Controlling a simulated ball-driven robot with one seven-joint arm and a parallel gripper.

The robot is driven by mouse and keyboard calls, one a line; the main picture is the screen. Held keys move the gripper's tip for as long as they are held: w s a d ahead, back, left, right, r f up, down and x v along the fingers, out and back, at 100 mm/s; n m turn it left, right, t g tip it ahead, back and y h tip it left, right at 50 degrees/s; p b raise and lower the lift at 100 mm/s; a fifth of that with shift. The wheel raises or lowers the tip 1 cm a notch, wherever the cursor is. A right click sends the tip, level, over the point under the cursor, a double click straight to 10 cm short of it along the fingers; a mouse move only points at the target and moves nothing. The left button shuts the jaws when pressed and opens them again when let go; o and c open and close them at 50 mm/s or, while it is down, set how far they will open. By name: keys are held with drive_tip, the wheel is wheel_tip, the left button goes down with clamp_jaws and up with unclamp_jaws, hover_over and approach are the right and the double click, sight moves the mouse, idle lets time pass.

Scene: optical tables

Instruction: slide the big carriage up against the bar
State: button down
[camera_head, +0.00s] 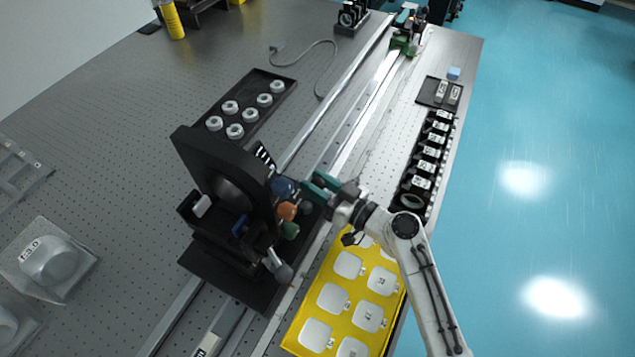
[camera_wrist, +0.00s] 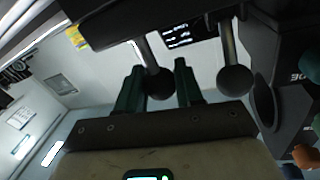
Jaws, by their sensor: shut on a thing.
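The big carriage (camera_head: 225,262) is a black block with a tall black ring mount, straddling the long rails (camera_head: 365,95) in the head view. My gripper (camera_head: 312,188) is at its right side, its green fingers at the level of the coloured knobs. In the wrist view my gripper (camera_wrist: 158,72) is shut on a black ball-ended handle (camera_wrist: 158,83), whose rod runs up to the carriage's dark body. A second ball handle (camera_wrist: 234,79) is free to the right. The fingertips partly hide behind the arm in the head view. I cannot tell for sure which piece is the bar; a labelled silver piece (camera_head: 222,330) lies along the near rails.
A yellow tray (camera_head: 300,340) with several white pieces lies close right of the carriage. A black row of labelled holders (camera_head: 427,168) runs along the table's right edge. A black tray (camera_head: 253,100) with white rings stands left of the rails. Beyond the carriage, the rails look clear up to a green device (camera_head: 403,45).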

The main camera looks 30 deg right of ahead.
sight(302, 212)
drive_tip(key=shift+a, duration=0.1)
drive_tip(key=s+a, duration=0.1)
drive_tip(key=a, duration=0.1)
drive_tip(key=s+a+b, duration=0.1)
drive_tip(key=s+a, duration=0.2)
drive_tip(key=a, duration=0.1)
drive_tip(key=shift+s+b, duration=0.25)
drive_tip(key=shift+b, duration=0.15)
drive_tip(key=shift+d, duration=0.1)
drive_tip(key=shift+w, duration=0.1)
drive_tip(key=c, duration=0.8)
unclamp_jaws()
drive_tip(key=shift+b+v, duration=2.25)
drive_tip(key=shift+v, duration=3.15)
